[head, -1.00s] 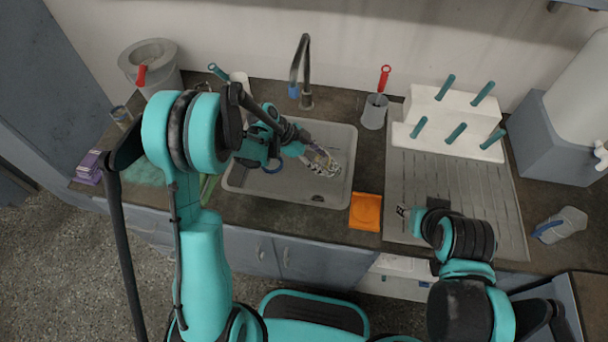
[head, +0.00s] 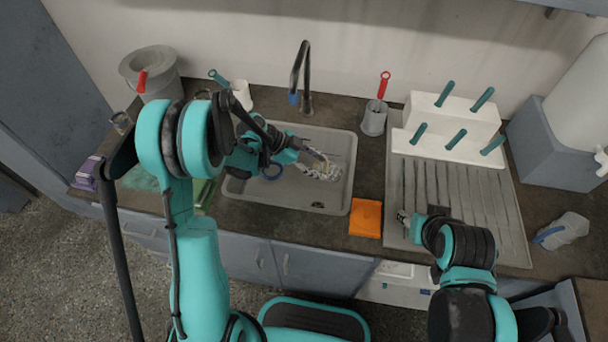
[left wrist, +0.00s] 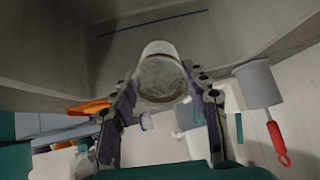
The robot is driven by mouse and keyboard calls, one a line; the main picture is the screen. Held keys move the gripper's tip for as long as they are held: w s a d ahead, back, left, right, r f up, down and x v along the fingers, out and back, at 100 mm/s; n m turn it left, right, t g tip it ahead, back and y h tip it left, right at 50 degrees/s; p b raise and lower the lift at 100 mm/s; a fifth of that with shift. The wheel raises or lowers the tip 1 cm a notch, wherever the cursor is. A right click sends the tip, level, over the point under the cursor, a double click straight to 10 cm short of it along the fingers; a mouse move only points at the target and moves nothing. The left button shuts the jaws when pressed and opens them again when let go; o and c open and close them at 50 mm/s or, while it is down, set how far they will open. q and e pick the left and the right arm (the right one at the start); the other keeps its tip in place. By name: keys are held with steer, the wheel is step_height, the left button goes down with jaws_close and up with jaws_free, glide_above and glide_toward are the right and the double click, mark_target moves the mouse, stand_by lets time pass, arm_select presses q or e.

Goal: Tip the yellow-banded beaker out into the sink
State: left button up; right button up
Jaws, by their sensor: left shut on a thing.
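The clear beaker (head: 325,171) is tipped well over on its side inside the sink's outline, above the grey sink basin (head: 318,208). My left gripper (head: 313,161) is shut on it. In the left wrist view the beaker (left wrist: 160,78) sits between both fingers, with a dull yellowish ring near its lower end. I cannot tell whether liquid is left in it or running out. My right gripper (head: 405,217) hangs over the draining board, small and partly hidden by its own arm, so its jaws are unclear.
The dark tap (head: 307,75) stands behind the sink. An orange item (head: 366,218) lies at the sink's right front. A grey cup with a red-handled tool (head: 373,121), a white peg rack (head: 447,124) and a ribbed draining board (head: 460,190) are to the right. A bucket (head: 150,72) stands back left.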

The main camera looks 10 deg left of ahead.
arm_select(q)
steer(key=shift+s+a+r+t+h+b, duration=0.1)
steer(key=shift+a+t+h+b, duration=0.1)
steer(key=shift+h+b, duration=0.55)
steer(key=shift+w+a+r+t+h+b, duration=0.1)
steer(key=shift+a+r+t+h+b, duration=0.05)
steer(key=shift+h+b, duration=0.65)
steer(key=shift+s+a+r+t+h+b, duration=0.1)
steer(key=shift+a+t+h+b, duration=0.1)
steer(key=shift+h+b, duration=0.55)
stand_by(1.1)
steer(key=shift+s+a+r+h, duration=0.1)
steer(key=shift+s+a+h, duration=0.05)
steer(key=shift+a+h, duration=0.75)
stand_by(0.5)
steer(key=shift+a+r+t+h, duration=0.1)
steer(key=shift+r+t+h, duration=0.25)
steer(key=shift+r+h, duration=0.65)
stand_by(0.5)
